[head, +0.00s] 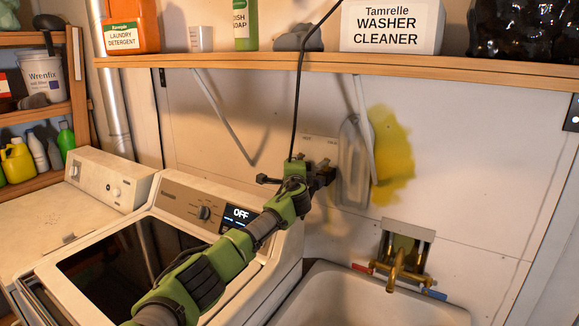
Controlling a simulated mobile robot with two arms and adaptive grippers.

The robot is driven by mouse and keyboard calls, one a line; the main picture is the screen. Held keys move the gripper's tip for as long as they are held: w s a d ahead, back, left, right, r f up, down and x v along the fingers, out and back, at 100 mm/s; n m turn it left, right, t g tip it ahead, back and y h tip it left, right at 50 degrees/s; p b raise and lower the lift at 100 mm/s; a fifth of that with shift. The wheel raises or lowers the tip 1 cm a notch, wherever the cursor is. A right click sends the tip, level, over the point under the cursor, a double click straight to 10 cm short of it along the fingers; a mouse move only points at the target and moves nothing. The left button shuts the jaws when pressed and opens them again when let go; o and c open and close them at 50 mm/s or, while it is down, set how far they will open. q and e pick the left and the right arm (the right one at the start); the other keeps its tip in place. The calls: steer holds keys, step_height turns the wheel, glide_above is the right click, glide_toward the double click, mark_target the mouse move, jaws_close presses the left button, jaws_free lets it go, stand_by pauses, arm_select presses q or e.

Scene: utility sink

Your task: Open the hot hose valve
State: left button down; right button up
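A pale wall plate (322,146) with small, hard-to-read labels sits on the wall behind the washer. The hose valves at this plate are mostly hidden behind my gripper, so I cannot make out the hot valve or its position. My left gripper (318,178) is in front of the lower part of the plate, at the end of my green and grey arm. Its fingers are dark and small here; I cannot tell if they are open, shut or touching a valve. My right gripper is not in view.
A washer with an "OFF" display (240,214) stands below my arm. A wooden shelf (430,72) with bottles runs above. A black cord (297,95) hangs down near my gripper. A sink (365,305) with a brass faucet (397,268) is at lower right.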

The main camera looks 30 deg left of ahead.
arm_select(q)
steer(key=shift+w+d+f+n+g+y+b, duration=0.1)
steer(key=shift+d+f+n+g+y+b, duration=0.15)
steer(key=shift+n+g+y+b, duration=0.45)
steer(key=shift+w+d+f+n+g+y+b, duration=0.1)
steer(key=shift+d+n+g+y+b, duration=0.2)
steer(key=shift+b, duration=0.75)
steer(key=shift+d+r+n+g+y+b, duration=0.2)
steer(key=shift+n+g+y+b, duration=0.1)
steer(key=shift+g+y+b, duration=0.25)
steer(key=shift+a, duration=0.1)
steer(key=c, duration=2.2)
jaws_free()
steer(key=shift+r, duration=0.1)
steer(key=shift+v, duration=6.05)
steer(key=shift+f, duration=0.2)
